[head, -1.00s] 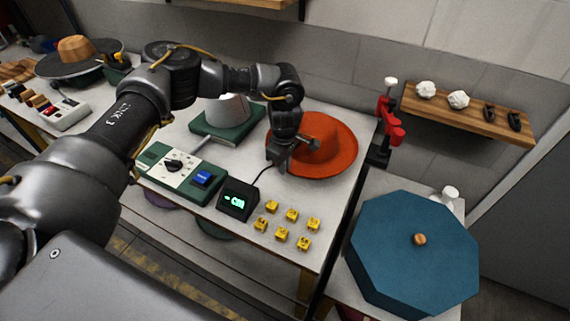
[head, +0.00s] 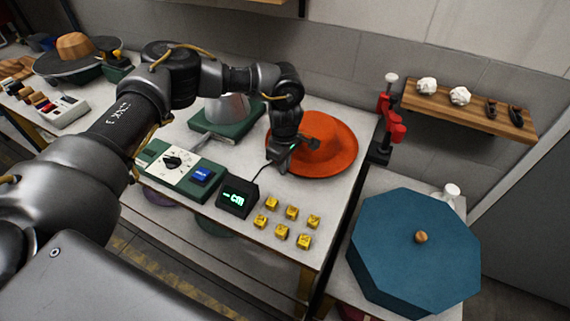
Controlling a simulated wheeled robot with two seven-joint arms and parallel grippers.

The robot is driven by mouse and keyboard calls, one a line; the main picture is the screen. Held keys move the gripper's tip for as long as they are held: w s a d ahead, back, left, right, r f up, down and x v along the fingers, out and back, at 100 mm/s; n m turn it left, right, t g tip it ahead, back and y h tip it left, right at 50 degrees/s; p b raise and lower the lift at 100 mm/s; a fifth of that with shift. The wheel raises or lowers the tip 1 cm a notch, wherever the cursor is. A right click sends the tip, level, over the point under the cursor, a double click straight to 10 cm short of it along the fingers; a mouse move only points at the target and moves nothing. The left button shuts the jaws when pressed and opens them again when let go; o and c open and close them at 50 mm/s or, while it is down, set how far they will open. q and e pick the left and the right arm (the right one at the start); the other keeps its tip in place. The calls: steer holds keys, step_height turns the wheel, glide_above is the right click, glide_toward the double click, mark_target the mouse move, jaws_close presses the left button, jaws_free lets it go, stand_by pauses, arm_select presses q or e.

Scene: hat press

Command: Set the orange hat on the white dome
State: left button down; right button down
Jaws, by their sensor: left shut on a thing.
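The orange hat (head: 338,155) lies brim down on the white table, right of my left arm. My left gripper (head: 290,150) is shut on the hat at its left side; the exact grip is partly hidden by the gripper itself. The white dome (head: 226,108) stands on a green base (head: 236,126) at the back of the table, left of the hat. My left arm partly covers the dome, so its top is hidden. My right gripper is not in view.
A green control panel (head: 181,174) with a knob and blue button, a small display (head: 237,197) and several yellow cubes (head: 282,233) lie in front. A red clamp (head: 392,130) stands right of the hat. A blue octagonal box (head: 413,255) is at the right.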

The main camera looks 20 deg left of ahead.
arm_select(q)
steer(key=shift+f, duration=0.25)
steer(key=c, duration=1.4)
jaws_free()
steer(key=shift+c, duration=0.2)
steer(key=shift+r, duration=0.1)
step_height(320, 180, up, 11)
steer(key=b, duration=0.2)
steer(key=shift+b, duration=0.4)
